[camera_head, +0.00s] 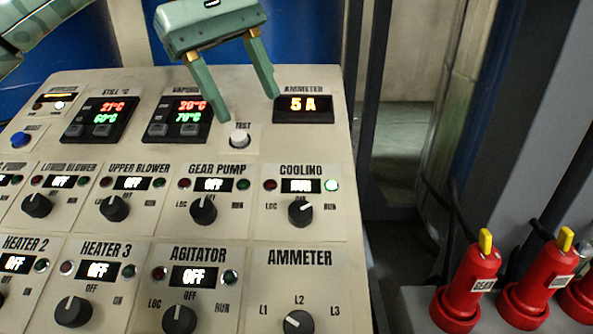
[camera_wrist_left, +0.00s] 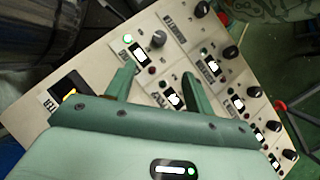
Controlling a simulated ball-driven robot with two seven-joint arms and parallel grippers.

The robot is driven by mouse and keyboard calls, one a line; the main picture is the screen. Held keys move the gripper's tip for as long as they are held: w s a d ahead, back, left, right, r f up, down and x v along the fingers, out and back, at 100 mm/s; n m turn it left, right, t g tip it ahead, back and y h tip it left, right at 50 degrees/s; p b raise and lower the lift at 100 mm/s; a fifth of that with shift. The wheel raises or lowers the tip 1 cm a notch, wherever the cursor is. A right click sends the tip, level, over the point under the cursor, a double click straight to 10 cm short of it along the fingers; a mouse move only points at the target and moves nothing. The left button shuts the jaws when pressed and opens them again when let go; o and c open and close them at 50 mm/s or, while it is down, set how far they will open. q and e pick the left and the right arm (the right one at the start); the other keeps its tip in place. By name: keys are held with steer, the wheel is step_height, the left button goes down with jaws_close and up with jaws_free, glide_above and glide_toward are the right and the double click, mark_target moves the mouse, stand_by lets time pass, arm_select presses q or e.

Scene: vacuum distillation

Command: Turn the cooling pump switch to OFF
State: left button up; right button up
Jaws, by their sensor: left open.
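The black COOLING switch knob (camera_head: 300,210) is on the right side of the sloped control panel (camera_head: 256,218). Its pointer mark looks turned to the upper right, towards RUN. The green lamp (camera_head: 331,185) above it is lit and the red lamp (camera_head: 270,185) is dark. The small display (camera_head: 300,186) is too blurred to read. My left gripper (camera_head: 247,106) is open and empty, above the panel's upper part by the TEST button and apart from the knob. In the left wrist view the knob (camera_wrist_left: 158,40) lies beyond the two spread fingers (camera_wrist_left: 157,72). My right gripper is not in view.
The GEAR PUMP knob (camera_head: 203,209) is left of the COOLING knob, and the AMMETER selector (camera_head: 298,322) is below it. The white TEST button (camera_head: 240,139) and the ammeter display reading 5 A (camera_head: 303,105) are above. Red plugs (camera_head: 470,284) stand right of the panel.

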arm_select(q)
steer(key=b, duration=0.2)
glide_toward(298, 206)
steer(key=b+x, duration=0.2)
steer(key=x, duration=0.7)
steer(key=shift+b, duration=0.4)
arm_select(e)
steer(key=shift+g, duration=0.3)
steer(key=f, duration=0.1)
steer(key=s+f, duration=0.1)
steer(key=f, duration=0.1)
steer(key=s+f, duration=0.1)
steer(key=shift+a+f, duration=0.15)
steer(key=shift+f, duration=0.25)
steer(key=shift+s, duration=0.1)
arm_select(q)
steer(key=c, duration=1)
